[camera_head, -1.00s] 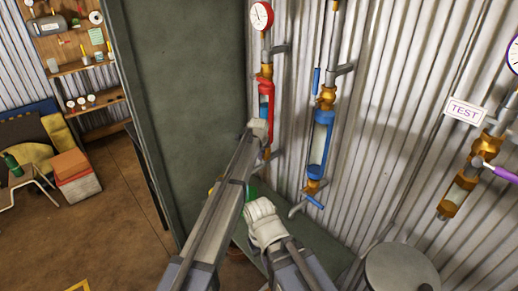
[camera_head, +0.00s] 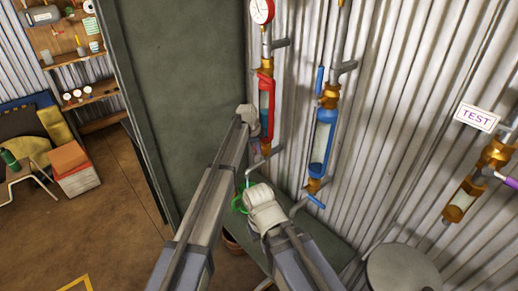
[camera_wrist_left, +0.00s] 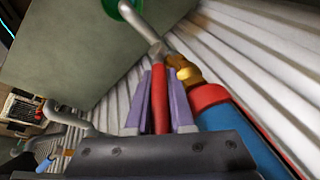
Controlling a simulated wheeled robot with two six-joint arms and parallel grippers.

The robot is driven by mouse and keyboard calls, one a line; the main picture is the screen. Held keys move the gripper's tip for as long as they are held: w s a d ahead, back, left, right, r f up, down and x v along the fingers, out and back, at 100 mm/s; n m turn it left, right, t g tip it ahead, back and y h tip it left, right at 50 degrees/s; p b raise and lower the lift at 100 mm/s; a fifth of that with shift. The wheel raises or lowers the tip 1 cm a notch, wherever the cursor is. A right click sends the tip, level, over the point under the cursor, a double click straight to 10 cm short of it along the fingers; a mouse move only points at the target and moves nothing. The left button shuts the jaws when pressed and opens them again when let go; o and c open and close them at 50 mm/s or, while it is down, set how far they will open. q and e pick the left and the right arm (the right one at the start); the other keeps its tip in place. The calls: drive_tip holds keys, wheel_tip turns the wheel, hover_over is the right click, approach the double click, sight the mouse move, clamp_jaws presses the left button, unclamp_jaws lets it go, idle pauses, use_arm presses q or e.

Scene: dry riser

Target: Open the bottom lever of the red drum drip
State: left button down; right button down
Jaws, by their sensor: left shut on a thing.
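The red drum drip (camera_head: 266,118) hangs on the corrugated wall below a round gauge, left of the blue one. Its lower part is partly hidden by my left arm in the head view. In the left wrist view its red collar (camera_wrist_left: 208,98) and brass fitting (camera_wrist_left: 184,70) show close beside my fingers. My left gripper (camera_wrist_left: 160,82) is shut on the red bottom lever (camera_wrist_left: 160,100), which runs between the two purple fingers. In the head view my left gripper (camera_head: 257,147) is small at the drum's lower end. My right gripper's fingers do not show.
The blue drum drip (camera_head: 322,140) hangs close to the right. A third drip (camera_head: 470,190) is at the far right. A green wheel (camera_head: 239,204) sits low by the wall. A dark green panel (camera_head: 185,100) stands at the left. A round grey lid (camera_head: 400,270) is at bottom right.

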use_arm(q)
drive_tip(key=shift+a, duration=0.1)
drive_tip(key=c, duration=0.8)
unclamp_jaws()
drive_tip(key=p+v, duration=0.7)
drive_tip(key=shift+s+r, duration=0.1)
drive_tip(key=shift+r, duration=0.3)
drive_tip(key=shift+a, duration=0.1)
